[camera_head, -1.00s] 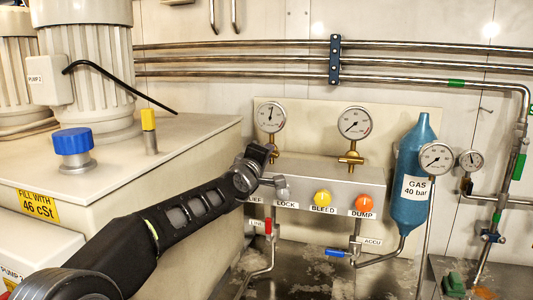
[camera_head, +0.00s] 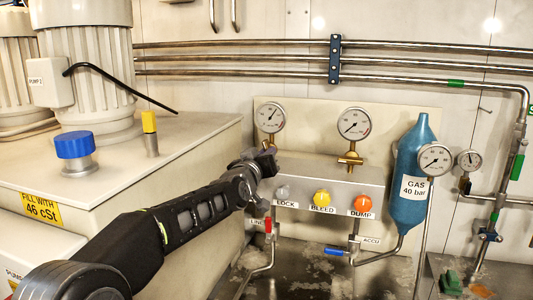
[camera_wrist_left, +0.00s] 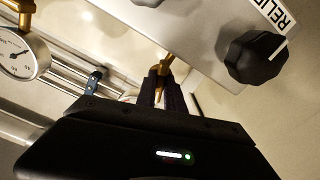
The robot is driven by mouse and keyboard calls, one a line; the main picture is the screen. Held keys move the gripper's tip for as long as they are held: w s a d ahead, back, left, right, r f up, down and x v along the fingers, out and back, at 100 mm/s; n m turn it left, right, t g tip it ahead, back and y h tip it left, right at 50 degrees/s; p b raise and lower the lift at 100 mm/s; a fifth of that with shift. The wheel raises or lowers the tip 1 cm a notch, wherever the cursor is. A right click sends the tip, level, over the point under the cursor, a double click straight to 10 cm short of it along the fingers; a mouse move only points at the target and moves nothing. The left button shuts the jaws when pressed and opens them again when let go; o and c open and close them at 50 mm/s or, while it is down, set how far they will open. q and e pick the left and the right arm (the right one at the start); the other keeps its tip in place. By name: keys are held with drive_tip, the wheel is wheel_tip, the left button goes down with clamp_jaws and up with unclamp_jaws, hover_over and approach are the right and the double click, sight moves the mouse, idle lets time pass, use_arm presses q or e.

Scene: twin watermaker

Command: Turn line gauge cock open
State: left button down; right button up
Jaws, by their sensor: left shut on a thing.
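The line gauge (camera_head: 270,117) is the left round dial above the grey valve block, in the head view. Its brass cock is hidden there behind my left gripper (camera_head: 267,161). In the left wrist view, which is turned nearly upside down, my left gripper (camera_wrist_left: 161,93) is shut on a brass cock (camera_wrist_left: 162,66) beside the block. Only a little brass shows between and beyond the dark fingers, so the handle's angle is hard to tell. My right gripper is not in view.
The second gauge (camera_head: 354,124) stands to the right on its brass cock (camera_head: 350,160). A black knob (camera_wrist_left: 255,58) by the RELIEF label is close to my gripper. Yellow (camera_head: 322,199) and orange (camera_head: 363,205) knobs sit on the block's front. A blue gas bottle (camera_head: 411,175) stands farther right.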

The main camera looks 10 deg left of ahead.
use_arm(q)
drive_tip(key=m, duration=0.3)
drive_tip(key=shift+m, duration=0.3)
drive_tip(key=shift+f, duration=0.1)
idle(0.3)
drive_tip(key=c, duration=1.4)
unclamp_jaws()
drive_tip(key=shift+c, duration=0.2)
drive_tip(key=s, duration=0.7)
drive_tip(key=shift+s+a+b, duration=0.25)
drive_tip(key=shift+s+b, duration=0.05)
drive_tip(key=shift+s, duration=0.05)
